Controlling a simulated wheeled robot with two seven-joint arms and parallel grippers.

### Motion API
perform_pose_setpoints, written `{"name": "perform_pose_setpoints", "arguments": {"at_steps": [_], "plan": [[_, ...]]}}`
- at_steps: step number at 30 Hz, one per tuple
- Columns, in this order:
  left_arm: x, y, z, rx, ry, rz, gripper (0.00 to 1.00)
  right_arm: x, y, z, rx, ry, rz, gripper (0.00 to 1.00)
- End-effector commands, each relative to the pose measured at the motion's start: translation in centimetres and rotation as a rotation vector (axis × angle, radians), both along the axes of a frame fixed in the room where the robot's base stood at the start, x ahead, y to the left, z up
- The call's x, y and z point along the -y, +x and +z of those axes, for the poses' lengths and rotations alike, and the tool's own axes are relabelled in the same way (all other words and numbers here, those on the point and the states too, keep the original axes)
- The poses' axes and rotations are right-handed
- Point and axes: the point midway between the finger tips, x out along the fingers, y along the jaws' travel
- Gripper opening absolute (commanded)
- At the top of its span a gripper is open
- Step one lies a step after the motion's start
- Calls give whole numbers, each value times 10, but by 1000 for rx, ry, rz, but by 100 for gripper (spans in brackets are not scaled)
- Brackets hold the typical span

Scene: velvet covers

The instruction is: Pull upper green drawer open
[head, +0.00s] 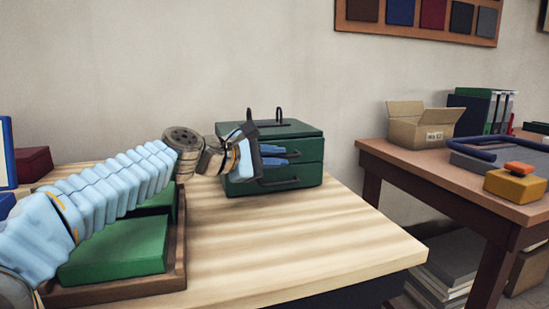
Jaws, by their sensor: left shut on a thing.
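A green two-drawer box (306,130) stands on the wooden table, with a dark carrying handle on its lid. Its upper green drawer (312,150) looks flush with the box front, though my gripper covers part of it. The lower drawer (312,177) is shut and its dark bar handle shows. My left gripper (296,155) reaches in from the left with blue fingers at the upper drawer's front. It is shut on the upper drawer's handle, which the fingers mostly hide. My right gripper is not in view.
A brown wooden tray (180,256) with green pieces (118,249) lies under my left arm. The tabletop (300,235) in front of the box is clear. A second table at right holds an open cardboard box (420,128) and a yellow block (515,187).

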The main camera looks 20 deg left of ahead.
Motion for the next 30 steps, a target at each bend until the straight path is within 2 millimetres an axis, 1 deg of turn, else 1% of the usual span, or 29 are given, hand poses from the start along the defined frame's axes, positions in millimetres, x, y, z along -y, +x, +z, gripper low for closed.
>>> {"name": "perform_pose_setpoints", "arguments": {"at_steps": [4,7,11,15,18,21,24,30], "plan": [[1,-2,-1,-1,1,-1,0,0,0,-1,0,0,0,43],[10,-14,-1,0,2,-2,0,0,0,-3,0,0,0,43],[30,-44,0,2,3,-4,0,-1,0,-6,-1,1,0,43],[53,-78,2,0,2,-5,0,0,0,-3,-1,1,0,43],[67,-98,2,1,1,-4,0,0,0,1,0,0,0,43],[75,-111,1,-1,2,-3,0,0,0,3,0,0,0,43],[79,-117,0,-1,0,-1,0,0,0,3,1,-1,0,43],[80,-118,-1,-1,0,0,0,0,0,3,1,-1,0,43]]}}
